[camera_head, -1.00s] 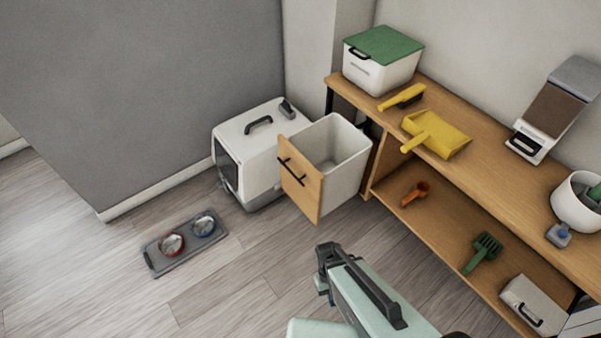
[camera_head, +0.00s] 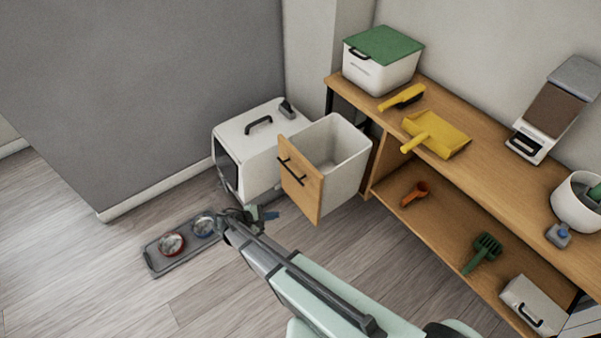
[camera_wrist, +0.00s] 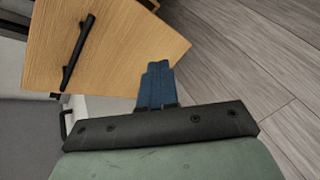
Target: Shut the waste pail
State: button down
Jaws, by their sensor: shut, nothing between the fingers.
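The waste pail (camera_head: 345,180) is a light grey open-topped bin with a wooden front panel (camera_head: 300,180) and a black bar handle (camera_head: 291,171). It stands pulled out from the left end of the wooden shelf unit. The panel (camera_wrist: 120,40) and handle (camera_wrist: 78,52) also show in the wrist view. My gripper (camera_head: 268,214) is in front of and below the panel in the head view, near the floor bowls. Its blue fingers (camera_wrist: 156,84) are together and empty in the wrist view, overlapping the panel's edge there. I cannot tell whether they touch it.
A white pet carrier (camera_head: 250,150) stands directly left of the pail. A grey tray (camera_head: 165,262) with two bowls lies on the floor by my gripper. The shelf unit (camera_head: 480,165) holds a yellow dustpan (camera_head: 440,137) and other items.

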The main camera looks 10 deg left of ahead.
jog(key=w+a+r+n+t+h, duration=0.1)
jog(key=w+r+n+t, duration=0.2)
jog(key=w, duration=0.1)
jog(key=n+t+h, duration=0.2)
jog(key=n+h, duration=0.1)
jog(key=n, duration=0.3)
send_near(307, 168)
jog(key=x, duration=0.6)
jog(key=shift+w+d, duration=0.15)
jog(key=shift+d, duration=0.2)
jog(key=shift+w+a+x, duration=0.1)
jog(key=shift+w+x, duration=0.05)
jog(key=shift+x, duration=4.85)
jog(key=shift+w+a+x, duration=0.1)
jog(key=shift+a+x, duration=0.05)
jog(key=shift+x, duration=4.85)
jog(key=shift+w+a+x, duration=0.1)
jog(key=shift+w+x, duration=0.05)
jog(key=shift+x, duration=4.9)
jog(key=shift+w+d+f, duration=0.1)
jog(key=v, duration=1.5)
jog(key=shift+s+d, duration=0.15)
jog(key=shift+s, duration=0.1)
